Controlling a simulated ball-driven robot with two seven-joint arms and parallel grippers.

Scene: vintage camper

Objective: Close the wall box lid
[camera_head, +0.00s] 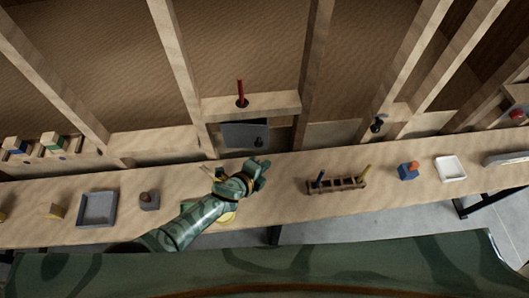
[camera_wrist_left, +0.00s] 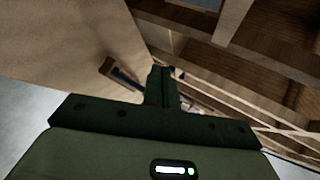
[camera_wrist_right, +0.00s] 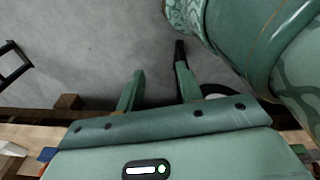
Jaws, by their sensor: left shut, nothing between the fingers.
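A grey panel with a dark knob (camera_head: 258,141), which looks like the wall box lid (camera_head: 238,133), is at the wall below a short wooden ledge. It seems to hang tilted; I cannot tell how far it stands open, and the box's inside is hidden. My left gripper (camera_head: 262,168) is below and slightly right of the panel, above the counter, apart from it in the picture. In the left wrist view its fingers (camera_wrist_left: 162,85) are together and empty. My right gripper (camera_wrist_right: 159,70) shows only in its wrist view, with fingers apart and nothing between them, above grey floor.
The long wooden counter (camera_head: 285,202) holds a slotted wooden rack (camera_head: 337,186), a blue block (camera_head: 408,172), a white tray (camera_head: 450,168) and a grey tray (camera_head: 97,209). A red peg (camera_head: 241,92) stands on the ledge (camera_head: 270,105) above the panel. Wooden posts flank it.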

